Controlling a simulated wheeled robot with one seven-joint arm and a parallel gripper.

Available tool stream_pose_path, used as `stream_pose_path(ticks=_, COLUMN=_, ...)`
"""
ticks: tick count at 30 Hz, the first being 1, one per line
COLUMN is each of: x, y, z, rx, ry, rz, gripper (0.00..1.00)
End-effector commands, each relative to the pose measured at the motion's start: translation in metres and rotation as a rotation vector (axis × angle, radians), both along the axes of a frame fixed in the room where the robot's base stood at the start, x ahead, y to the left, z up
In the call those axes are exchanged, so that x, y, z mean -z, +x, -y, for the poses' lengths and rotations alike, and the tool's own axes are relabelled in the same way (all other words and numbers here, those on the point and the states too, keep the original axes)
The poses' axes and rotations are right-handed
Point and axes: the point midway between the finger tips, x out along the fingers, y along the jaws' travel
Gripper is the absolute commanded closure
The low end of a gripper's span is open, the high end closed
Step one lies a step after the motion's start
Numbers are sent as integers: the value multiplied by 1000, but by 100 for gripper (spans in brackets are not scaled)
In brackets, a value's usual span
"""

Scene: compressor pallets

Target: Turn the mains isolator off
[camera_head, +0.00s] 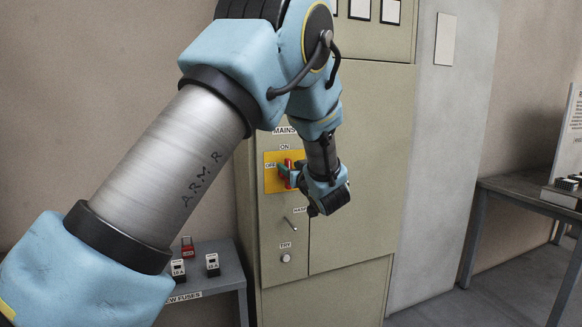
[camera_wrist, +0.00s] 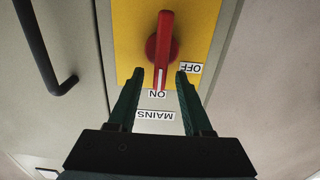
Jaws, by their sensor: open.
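The mains isolator is a red rotary handle (camera_wrist: 162,48) on a yellow plate (camera_wrist: 128,30). In the wrist view, which shows the labels upside down, its white-marked end points at the ON label (camera_wrist: 157,94). The OFF label (camera_wrist: 190,68) lies to one side. My gripper (camera_wrist: 159,77) is open, with one dark green finger on each side of the handle's marked end. Gaps show between fingers and handle, and I see no clear contact. In the head view my gripper (camera_head: 287,174) is at the yellow plate (camera_head: 271,180), partly covering the red handle (camera_head: 289,163).
A grey-green cabinet (camera_head: 360,180) carries the isolator. A dark bar handle (camera_wrist: 42,55) shows in the wrist view. A low table (camera_head: 222,283) with fuses and a red padlock (camera_head: 188,246) stands left.

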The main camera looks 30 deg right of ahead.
Motion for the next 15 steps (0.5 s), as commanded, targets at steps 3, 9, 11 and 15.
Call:
stream_pose_path(ticks=3, x=0, y=0, z=0, rx=0, ry=0, rz=0, gripper=52)
stream_pose_path(ticks=9, x=0, y=0, z=0, rx=0, ry=0, rz=0, gripper=75)
stream_pose_path(ticks=11, x=0, y=0, z=0, rx=0, ry=0, rz=0, gripper=82)
stream_pose_path(ticks=15, x=0, y=0, z=0, rx=0, ry=0, rz=0, gripper=97)
